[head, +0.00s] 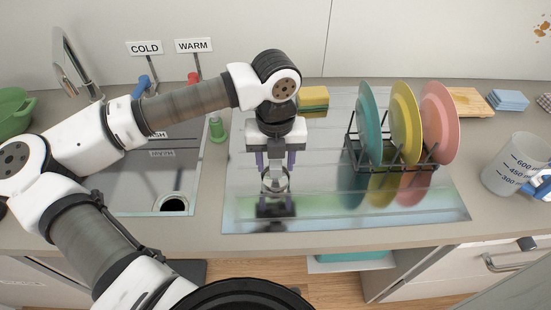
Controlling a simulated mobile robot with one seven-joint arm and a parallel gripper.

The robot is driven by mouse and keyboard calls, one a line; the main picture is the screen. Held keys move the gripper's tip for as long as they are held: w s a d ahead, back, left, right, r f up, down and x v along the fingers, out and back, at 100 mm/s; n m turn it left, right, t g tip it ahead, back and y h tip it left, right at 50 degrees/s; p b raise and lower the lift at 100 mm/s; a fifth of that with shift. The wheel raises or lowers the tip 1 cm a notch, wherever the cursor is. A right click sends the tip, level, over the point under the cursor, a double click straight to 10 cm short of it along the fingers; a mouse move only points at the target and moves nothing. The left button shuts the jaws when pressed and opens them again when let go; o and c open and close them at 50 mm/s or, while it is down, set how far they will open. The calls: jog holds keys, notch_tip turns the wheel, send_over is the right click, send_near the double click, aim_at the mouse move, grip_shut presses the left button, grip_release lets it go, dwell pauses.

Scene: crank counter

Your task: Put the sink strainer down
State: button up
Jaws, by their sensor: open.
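The sink strainer (275,183) is a small metallic, cup-like piece. It shows between and just below the fingertips of my gripper (276,168), over the shiny metal drainboard (330,215). My gripper points down with its two purple fingers apart, one on each side of the strainer. The fingers do not look closed on it. A dark reflection lies under the strainer, and I cannot tell for sure whether its base touches the board. The sink (125,190) is to the left, with a round dark drain hole (173,204) uncovered.
A rack (395,165) holds teal, yellow and pink plates on the drainboard's right. A sponge stack (313,98) is behind my gripper, and a green bottle (218,130) stands to its left. A measuring jug (515,165) is at far right. The board's front middle is clear.

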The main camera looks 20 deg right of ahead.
aim_at(275, 164)
notch_tip(275, 164, up, 12)
jog(key=b, duration=0.2)
jog(key=shift+r, duration=0.2)
dwell(0.3)
